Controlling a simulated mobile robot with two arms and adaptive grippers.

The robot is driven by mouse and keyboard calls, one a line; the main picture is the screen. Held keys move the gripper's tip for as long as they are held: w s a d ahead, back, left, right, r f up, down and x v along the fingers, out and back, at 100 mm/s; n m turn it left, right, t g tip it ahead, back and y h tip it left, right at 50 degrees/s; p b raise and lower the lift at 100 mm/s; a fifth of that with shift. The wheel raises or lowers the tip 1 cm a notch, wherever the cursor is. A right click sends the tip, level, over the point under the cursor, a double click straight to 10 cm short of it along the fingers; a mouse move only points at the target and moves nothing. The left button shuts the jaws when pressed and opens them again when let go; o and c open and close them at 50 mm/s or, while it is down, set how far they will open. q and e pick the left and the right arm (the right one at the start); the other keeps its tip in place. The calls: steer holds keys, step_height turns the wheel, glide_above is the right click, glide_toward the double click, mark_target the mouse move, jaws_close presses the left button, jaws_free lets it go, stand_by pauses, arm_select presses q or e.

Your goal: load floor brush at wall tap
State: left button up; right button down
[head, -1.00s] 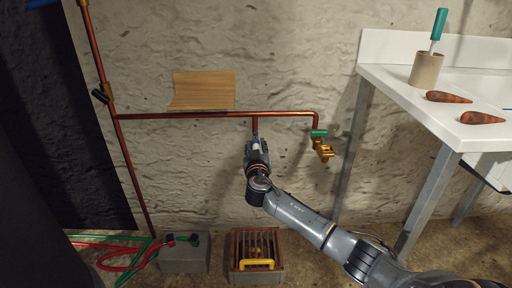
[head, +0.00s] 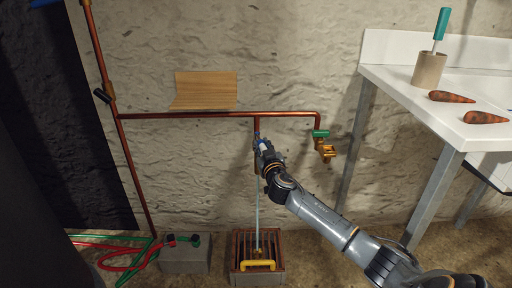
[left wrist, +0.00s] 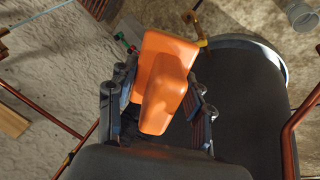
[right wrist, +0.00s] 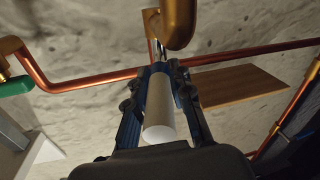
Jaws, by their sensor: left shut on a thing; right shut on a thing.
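In the head view my right gripper (head: 263,146) is at the middle wall tap, below the copper pipe. In the right wrist view it (right wrist: 158,92) is shut on the tap's white cylindrical lever grip (right wrist: 158,115). The brass tap body (right wrist: 178,22) shows just beyond the fingers. A thin pale stream of water (head: 257,205) falls from this tap to the floor grate (head: 240,258). In the left wrist view my left gripper (left wrist: 160,105) is shut on an orange block-shaped piece (left wrist: 162,85), perhaps part of the floor brush. Bristles cannot be made out. My left gripper is outside the head view.
A second brass tap with a green handle (head: 320,134) hangs to the right. A wooden board (head: 205,90) is on the wall. A white table (head: 400,85) stands at right. Red and green hoses (head: 125,255) lie by a concrete block (head: 185,258).

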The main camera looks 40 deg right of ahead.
steer(key=c, duration=1.2)
jaws_free()
steer(key=v, duration=1.2)
